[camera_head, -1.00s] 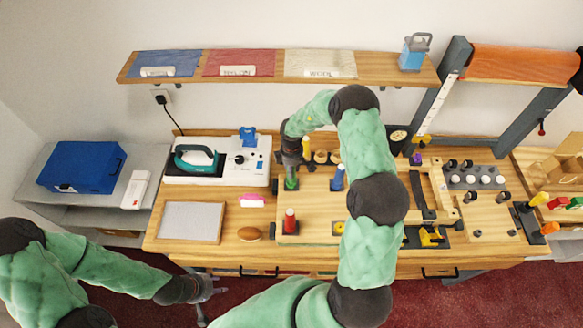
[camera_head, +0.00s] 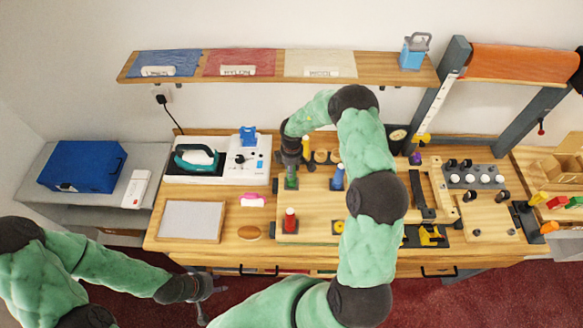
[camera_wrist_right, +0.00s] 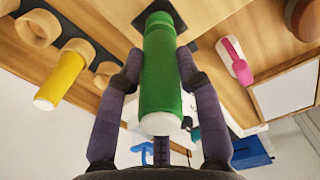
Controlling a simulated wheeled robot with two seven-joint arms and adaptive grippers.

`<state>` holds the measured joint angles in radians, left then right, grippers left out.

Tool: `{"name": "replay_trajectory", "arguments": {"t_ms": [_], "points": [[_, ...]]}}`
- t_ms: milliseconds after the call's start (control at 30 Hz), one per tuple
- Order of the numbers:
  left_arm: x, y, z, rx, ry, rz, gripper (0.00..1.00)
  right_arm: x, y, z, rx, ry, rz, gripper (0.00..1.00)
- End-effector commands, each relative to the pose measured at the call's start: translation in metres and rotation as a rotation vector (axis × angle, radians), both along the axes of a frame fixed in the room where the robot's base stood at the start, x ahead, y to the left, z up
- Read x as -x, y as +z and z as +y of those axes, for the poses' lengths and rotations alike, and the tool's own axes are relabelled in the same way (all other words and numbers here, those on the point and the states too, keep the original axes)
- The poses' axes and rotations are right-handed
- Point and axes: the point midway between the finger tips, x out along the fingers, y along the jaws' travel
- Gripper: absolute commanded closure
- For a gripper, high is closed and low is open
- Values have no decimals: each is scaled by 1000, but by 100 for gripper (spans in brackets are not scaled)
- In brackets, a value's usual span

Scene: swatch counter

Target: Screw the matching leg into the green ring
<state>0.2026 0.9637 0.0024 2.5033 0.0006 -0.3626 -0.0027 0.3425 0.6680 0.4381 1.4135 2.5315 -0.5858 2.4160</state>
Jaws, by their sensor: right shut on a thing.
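The green leg (camera_head: 291,183) stands on the wooden board at the left of the workbench, below my right gripper (camera_head: 291,170). In the right wrist view the green leg (camera_wrist_right: 161,75) fills the middle, with my right gripper's (camera_wrist_right: 158,70) two fingers closed on its sides. Its far end meets a dark square plate (camera_wrist_right: 148,18); the green ring cannot be made out there. My left gripper (camera_head: 208,288) is over the floor in front of the bench, away from the leg; its finger opening is too small to tell.
A red leg (camera_head: 290,220) and a blue leg (camera_head: 338,178) stand on the board. A yellow leg (camera_wrist_right: 60,82) sits beside wooden rings. A pink-handled item (camera_head: 252,200), a grey panel (camera_head: 190,220) and an iron (camera_head: 195,157) lie to the left.

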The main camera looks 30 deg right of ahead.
Motion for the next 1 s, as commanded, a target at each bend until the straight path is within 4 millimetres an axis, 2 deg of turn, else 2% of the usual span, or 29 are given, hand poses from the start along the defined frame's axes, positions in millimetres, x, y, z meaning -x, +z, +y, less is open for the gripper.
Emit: {"name": "replay_trajectory", "arguments": {"t_ms": [1000], "points": [[0,-3,0,0,0,0,60,0,-8,0,1,0,-1,100]]}}
